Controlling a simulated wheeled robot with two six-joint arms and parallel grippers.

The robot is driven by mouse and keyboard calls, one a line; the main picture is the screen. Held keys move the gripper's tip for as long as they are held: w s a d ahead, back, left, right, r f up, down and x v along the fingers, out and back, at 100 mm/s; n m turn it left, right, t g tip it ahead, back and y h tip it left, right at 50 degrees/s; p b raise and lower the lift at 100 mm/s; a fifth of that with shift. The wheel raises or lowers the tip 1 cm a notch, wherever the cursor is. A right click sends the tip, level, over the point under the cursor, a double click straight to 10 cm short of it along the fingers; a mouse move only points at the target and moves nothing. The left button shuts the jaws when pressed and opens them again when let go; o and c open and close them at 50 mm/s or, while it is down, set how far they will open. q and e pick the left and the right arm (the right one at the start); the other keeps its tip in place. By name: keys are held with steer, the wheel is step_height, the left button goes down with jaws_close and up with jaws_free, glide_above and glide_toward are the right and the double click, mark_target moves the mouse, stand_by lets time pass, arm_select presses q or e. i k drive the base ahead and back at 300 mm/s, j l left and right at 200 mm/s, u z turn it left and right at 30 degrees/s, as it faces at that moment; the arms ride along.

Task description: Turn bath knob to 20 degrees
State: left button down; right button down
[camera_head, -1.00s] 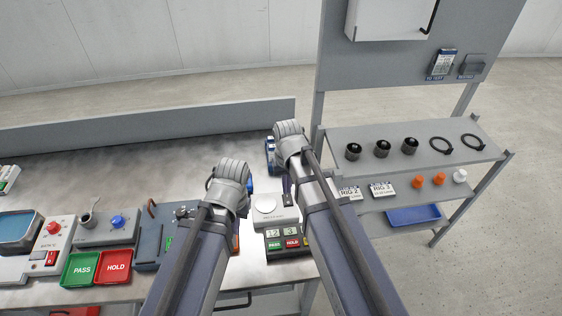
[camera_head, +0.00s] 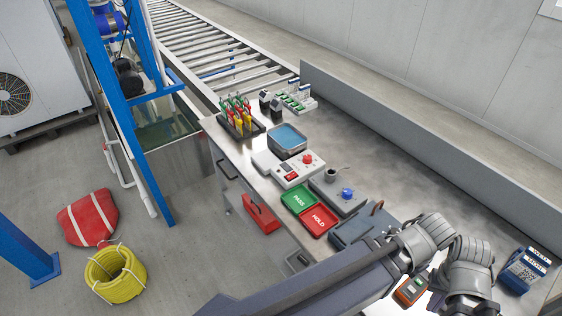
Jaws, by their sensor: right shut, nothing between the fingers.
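The water bath (camera_head: 288,138) is a square grey tank with blue water on the metal bench. A white control box (camera_head: 297,171) stands next to it, with a red knob (camera_head: 307,159) and a small red display. The display reading and knob angle are too small to read. My left gripper (camera_head: 436,234) and right gripper (camera_head: 470,268) are at the lower right, over the bench's near right end, well apart from the red knob. The right is shut and empty. The left's fingers are hidden behind its wrist.
A grey box with a blue knob (camera_head: 347,193), a green PASS tray (camera_head: 299,199) and a red HOLD tray (camera_head: 318,220) stand between the control box and my arms. A rack of coloured tools (camera_head: 240,116) is beyond the bath. A blue device (camera_head: 525,271) is at right.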

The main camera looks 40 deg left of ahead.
mark_target(307, 159)
steer(key=j+u, duration=0.2)
steer(key=u, duration=0.2)
steer(key=j+u, duration=0.15)
steer(key=u, duration=0.2)
steer(key=j+u, duration=0.15)
steer(key=u, duration=0.25)
steer(key=i, duration=0.05)
